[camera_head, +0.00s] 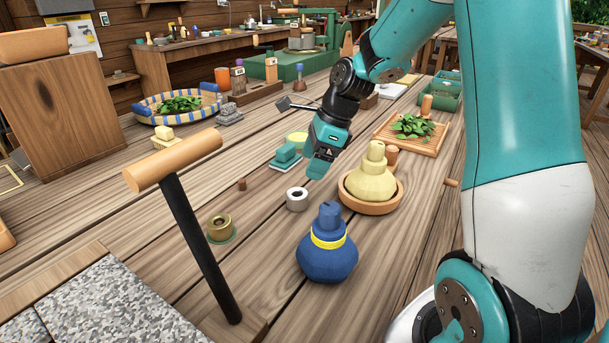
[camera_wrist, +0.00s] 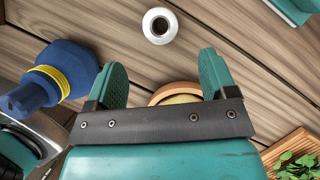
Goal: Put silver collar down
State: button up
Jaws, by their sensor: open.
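The silver collar (camera_head: 297,199) is a small pale ring standing on the wooden table, left of the yellow jar and behind the blue bottle. It also shows in the wrist view (camera_wrist: 159,26), beyond my fingertips and apart from them. My gripper (camera_head: 320,166) is above the table, just behind and right of the collar in the head view. In the wrist view my gripper (camera_wrist: 160,80) has its two teal fingers spread wide with nothing between them touching either one.
A blue bottle (camera_head: 327,258) with a yellow band stands in front. A yellow jar (camera_head: 370,183) sits in an orange dish close right. A brass ring (camera_head: 220,228) lies left, near a wooden-topped black handle (camera_head: 195,235). Teal blocks (camera_head: 286,157) lie behind. Bare table surrounds the collar.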

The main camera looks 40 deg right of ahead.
jog(key=s+a+r+n+g, duration=0.1)
jog(key=s+a+r+n, duration=0.2)
jog(key=s+a+n, duration=0.35)
jog(key=s+a+r+n, duration=0.4)
jog(key=a+n, duration=0.4)
jog(key=n, duration=0.2)
jog(key=s+a+n+g, duration=0.1)
jog(key=s+a+n, duration=0.5)
jog(key=s+n, duration=0.6)
jog(key=n, duration=0.2)
jog(key=shift+s+a+r+n, duration=0.15)
jog(key=shift+r+n, duration=0.05)
jog(key=shift+n, duration=0.15)
